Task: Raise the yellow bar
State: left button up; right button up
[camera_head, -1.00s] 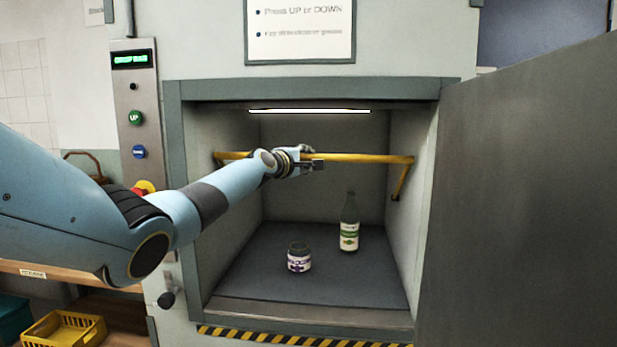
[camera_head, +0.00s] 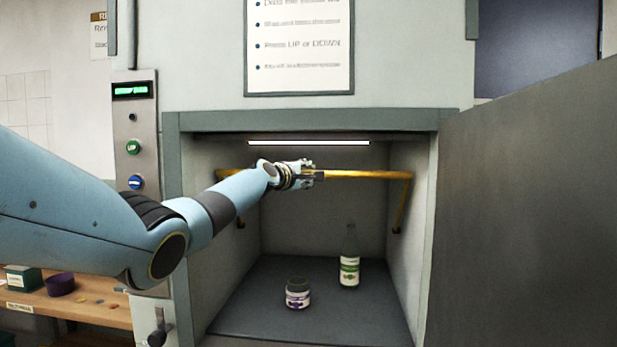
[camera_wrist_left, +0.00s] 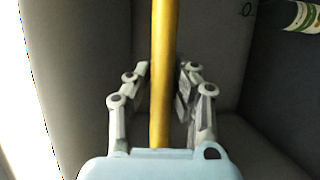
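The yellow bar (camera_head: 365,175) spans the inside of the open hoist compartment, with side arms running down to pivots on the side walls. My left gripper (camera_head: 312,174) is at the middle of the bar. In the left wrist view, the bar (camera_wrist_left: 163,50) runs between the fingers of the left gripper (camera_wrist_left: 165,80), which are closed in close against both sides. The fingertips' exact contact is hard to make out. My right gripper is not in view.
An open grey door (camera_head: 530,210) blocks the right. A button panel (camera_head: 134,150) is at the left.

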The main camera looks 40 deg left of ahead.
pick_arm(q)
jog(key=o, duration=0.4)
jog(key=shift+s+d+r, duration=0.1)
jog(key=shift+r, duration=0.15)
jog(key=shift+o, duration=0.3)
jog(key=shift+f, duration=0.1)
jog(key=shift+f, duration=0.1)
jog(key=s+d, duration=0.2)
jog(key=s, duration=0.9)
jog(key=shift+s+r, duration=0.3)
jog(key=shift+s, duration=0.1)
jog(key=shift+a, duration=0.1)
